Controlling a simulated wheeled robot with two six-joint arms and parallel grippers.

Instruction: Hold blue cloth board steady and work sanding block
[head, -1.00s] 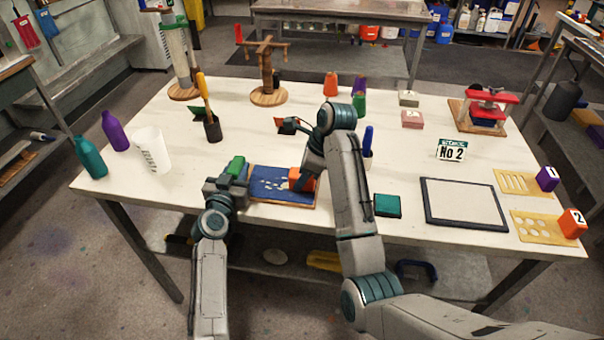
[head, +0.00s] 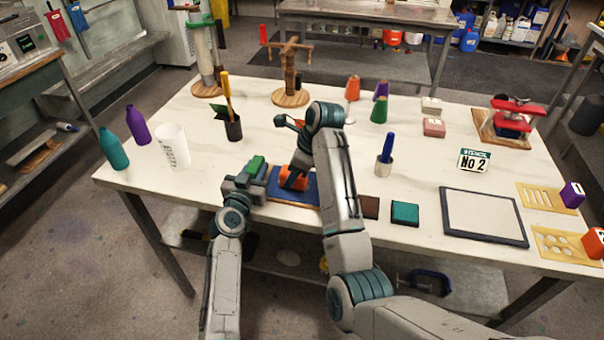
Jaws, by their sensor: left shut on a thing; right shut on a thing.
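The blue cloth board (head: 308,192) lies flat near the table's front edge, with a brown edge along its front. My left gripper (head: 260,184) is shut on its left end. A green piece (head: 257,165) shows at that gripper; I cannot tell whether it belongs to the board. My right gripper (head: 297,170) is shut on the orange sanding block (head: 293,180), which is over the left part of the board and seems to touch it. My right arm and the block hide part of the board's surface.
A dark brown square (head: 369,207) and a teal pad (head: 405,213) lie to the right, then a framed screen (head: 484,216). A dark pot (head: 233,129) stands behind the board.

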